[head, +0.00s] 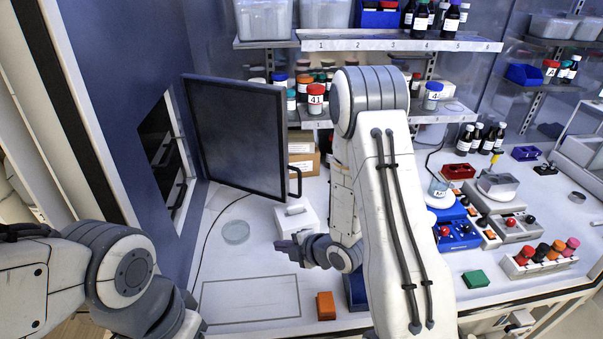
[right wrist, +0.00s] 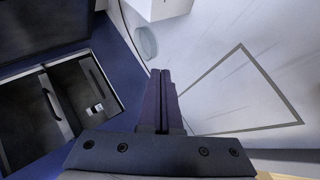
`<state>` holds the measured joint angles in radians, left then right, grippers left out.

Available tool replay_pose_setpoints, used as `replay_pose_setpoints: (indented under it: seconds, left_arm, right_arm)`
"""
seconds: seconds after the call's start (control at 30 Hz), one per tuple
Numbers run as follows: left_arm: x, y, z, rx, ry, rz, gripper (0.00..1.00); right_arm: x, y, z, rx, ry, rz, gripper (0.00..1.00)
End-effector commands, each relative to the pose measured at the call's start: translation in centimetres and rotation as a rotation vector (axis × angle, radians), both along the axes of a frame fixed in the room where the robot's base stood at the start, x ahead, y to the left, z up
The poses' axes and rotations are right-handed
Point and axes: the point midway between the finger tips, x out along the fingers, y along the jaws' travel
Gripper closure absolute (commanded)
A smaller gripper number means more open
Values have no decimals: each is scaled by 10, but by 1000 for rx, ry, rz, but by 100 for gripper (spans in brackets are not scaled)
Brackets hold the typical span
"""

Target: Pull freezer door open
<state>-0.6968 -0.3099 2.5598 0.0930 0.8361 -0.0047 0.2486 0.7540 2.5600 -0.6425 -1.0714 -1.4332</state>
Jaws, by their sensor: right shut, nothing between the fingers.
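The dark freezer door (head: 240,140) stands swung out from the blue cabinet wall on the left, with its black handle (head: 296,183) at the free edge. Part of its dark panel shows at the upper left of the right wrist view (right wrist: 35,28). The opening in the blue wall (head: 158,140) is exposed, with dark-handled fronts inside; one handle shows in the wrist view (right wrist: 51,104). My right gripper (head: 282,246) is shut and empty, below the door handle and apart from it; its fingers also show in the wrist view (right wrist: 161,88). My left arm is at lower left, with its gripper out of frame.
A white box (head: 297,217) and a clear round dish (head: 236,232) are on the bench below the door. An orange block (head: 326,306) lies nearer the front. An outlined rectangle (head: 250,276) on the bench is bare. Shelves with jars stand behind.

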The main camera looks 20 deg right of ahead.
Motion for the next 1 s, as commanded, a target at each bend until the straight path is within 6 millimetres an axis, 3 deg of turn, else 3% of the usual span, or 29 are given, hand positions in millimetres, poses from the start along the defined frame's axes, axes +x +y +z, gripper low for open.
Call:
replay_pose_setpoints:
  seconds: [0.03, 0.2, 0.47, 0.67, 1.0]
  left_arm:
    - [0, 0, 19, 0, 0, 0, 50]
    - [0, 0, 43, 0, 0, -1, 50]
    - [0, 0, 58, 0, 0, -2, 50]
    - [0, 0, 47, 0, 0, -3, 50]
    - [0, 0, 1, 0, 0, -1, 50]
  right_arm:
    - [-4, -13, 11, 11, -69, 5, 100]
    - [-16, -45, 46, 14, -382, -23, 100]
    - [-37, -87, 83, -34, -647, -171, 100]
    - [-29, -90, 84, -48, -682, -188, 100]
    - [17, -81, 81, -48, -686, -184, 100]
